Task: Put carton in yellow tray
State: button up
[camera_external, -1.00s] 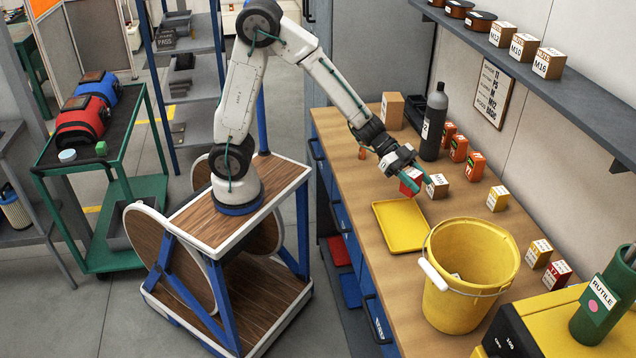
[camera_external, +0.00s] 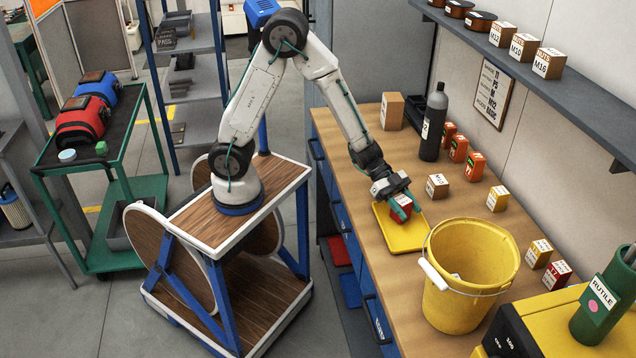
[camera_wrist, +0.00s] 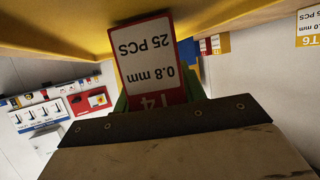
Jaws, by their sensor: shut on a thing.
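The carton (camera_external: 401,207) is a small red box with a white label, held between my gripper's green fingers. In the wrist view the carton (camera_wrist: 150,62) shows its label upside down, reading "0.8 mm 25 PCS". My gripper (camera_external: 402,212) is shut on the carton, over the far part of the yellow tray. The yellow tray (camera_external: 404,238) is a shallow rectangular tray on the wooden bench. In the wrist view a yellow surface (camera_wrist: 100,15) lies close to the carton's end. I cannot tell whether the carton touches the tray floor.
A yellow bucket (camera_external: 462,290) with a handle stands close at the tray's right. A brown box (camera_external: 437,186) stands just beyond the tray, near the gripper. Orange boxes (camera_external: 475,166) and a dark cylinder (camera_external: 433,125) stand farther back. The shelf (camera_external: 520,70) overhangs the bench's wall side.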

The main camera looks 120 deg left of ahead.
jog(key=shift+f, duration=0.15)
jog(key=o, duration=1)
